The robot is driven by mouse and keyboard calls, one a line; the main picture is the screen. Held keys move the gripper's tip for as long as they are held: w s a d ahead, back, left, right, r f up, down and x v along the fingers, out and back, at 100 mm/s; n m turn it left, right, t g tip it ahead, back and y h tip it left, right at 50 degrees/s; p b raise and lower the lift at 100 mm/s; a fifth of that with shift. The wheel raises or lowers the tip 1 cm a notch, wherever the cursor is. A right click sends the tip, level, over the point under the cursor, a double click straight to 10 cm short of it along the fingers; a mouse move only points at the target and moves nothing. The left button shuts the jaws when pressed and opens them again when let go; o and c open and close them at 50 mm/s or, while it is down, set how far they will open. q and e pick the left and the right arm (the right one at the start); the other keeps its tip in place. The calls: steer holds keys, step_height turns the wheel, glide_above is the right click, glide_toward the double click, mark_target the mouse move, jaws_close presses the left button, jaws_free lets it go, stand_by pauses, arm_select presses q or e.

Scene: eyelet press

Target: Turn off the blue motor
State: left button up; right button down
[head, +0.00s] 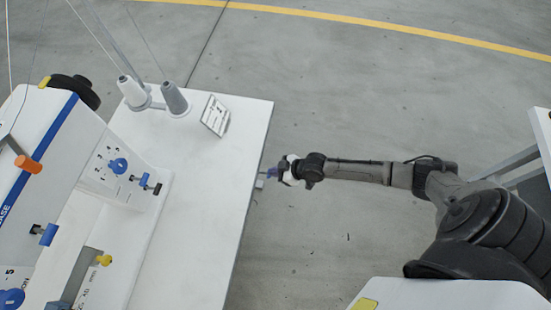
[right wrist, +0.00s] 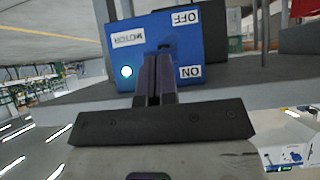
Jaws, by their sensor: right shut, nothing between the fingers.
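The blue motor box (right wrist: 165,45) fills the upper middle of the right wrist view, shown upside down. It carries white labels reading MOTOR, OFF and ON, and a small lamp (right wrist: 127,71) that glows pale cyan. A dark switch part (right wrist: 165,47) shows at the middle of its face, partly hidden by my fingertips. My right gripper (right wrist: 158,62) is shut and empty, in front of the box between the labels; I cannot tell whether it touches. In the head view my right gripper (head: 271,173) is beside the table's right edge. My left gripper is not in view.
The white table (head: 205,240) holds a white machine (head: 60,140) with blue knobs, two thread cones (head: 174,97) and a small sign (head: 215,115). Grey floor right of the table is open around my right arm. A white surface (head: 450,293) is at the lower right.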

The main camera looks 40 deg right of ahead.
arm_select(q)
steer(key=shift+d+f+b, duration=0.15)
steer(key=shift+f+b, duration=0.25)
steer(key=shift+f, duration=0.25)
arm_select(e)
steer(key=f, duration=0.3)
steer(key=shift+s+d, duration=0.15)
steer(key=shift+s, duration=0.1)
arm_select(q)
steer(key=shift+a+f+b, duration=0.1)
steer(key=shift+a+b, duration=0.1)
steer(key=shift+b, duration=0.1)
arm_select(e)
steer(key=shift+f, duration=0.15)
arm_select(q)
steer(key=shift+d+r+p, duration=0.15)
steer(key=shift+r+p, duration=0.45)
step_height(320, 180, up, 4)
steer(key=p, duration=0.3)
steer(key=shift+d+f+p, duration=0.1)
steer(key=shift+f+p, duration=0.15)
steer(key=shift+p, duration=0.05)
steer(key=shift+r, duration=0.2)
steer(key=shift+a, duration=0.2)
arm_select(e)
steer(key=s+d+f+v, duration=0.1)
steer(key=f+v, duration=0.1)
steer(key=v, duration=1.1)
steer(key=shift+s, duration=0.2)
